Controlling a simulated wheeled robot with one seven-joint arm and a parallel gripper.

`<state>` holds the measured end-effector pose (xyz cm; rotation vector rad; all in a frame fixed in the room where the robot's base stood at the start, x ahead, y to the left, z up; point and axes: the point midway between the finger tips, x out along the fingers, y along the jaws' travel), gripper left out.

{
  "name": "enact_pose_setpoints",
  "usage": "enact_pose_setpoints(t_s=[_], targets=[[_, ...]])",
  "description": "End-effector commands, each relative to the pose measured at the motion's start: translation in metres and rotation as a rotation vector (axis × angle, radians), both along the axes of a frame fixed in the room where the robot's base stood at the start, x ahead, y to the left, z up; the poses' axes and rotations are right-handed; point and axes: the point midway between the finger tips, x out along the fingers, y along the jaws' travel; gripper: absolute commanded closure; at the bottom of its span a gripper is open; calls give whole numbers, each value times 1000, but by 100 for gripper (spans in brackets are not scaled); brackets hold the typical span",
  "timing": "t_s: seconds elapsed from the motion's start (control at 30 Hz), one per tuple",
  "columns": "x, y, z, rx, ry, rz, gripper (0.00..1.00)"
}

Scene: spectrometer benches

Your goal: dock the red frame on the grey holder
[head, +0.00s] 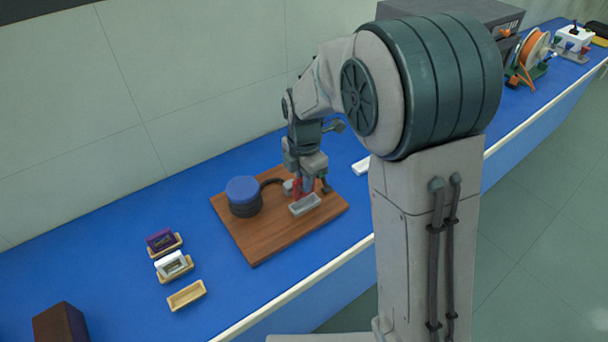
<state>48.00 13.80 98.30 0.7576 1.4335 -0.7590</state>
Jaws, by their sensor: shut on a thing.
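The red frame (297,187) shows as a small patch of red between the fingers of my gripper (308,183), and most of it is hidden. My gripper points down over the wooden board and is shut on the red frame. The grey holder (305,205) is a small, light grey, open-topped block near the board's right front side. The red frame is just behind and above the grey holder in the picture. I cannot tell whether the two touch.
A dark cylinder with a blue top (243,190) and a black hose stand on the wooden board (258,236). To the left are a purple frame (160,239) and a white frame (171,265) in tan trays, an empty tray (186,295) and a brown block (61,324).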

Motion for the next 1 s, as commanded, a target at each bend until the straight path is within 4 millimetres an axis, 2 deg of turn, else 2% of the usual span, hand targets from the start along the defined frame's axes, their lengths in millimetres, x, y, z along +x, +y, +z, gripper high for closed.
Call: enact_pose_setpoints(t_s=[0.1, 0.33, 1.0], targets=[[0, -1, -17, -1, -1, -1, 100], [0, -1, -37, 1, 1, -2, 100], [1, -2, -40, 0, 0, -4, 100]])
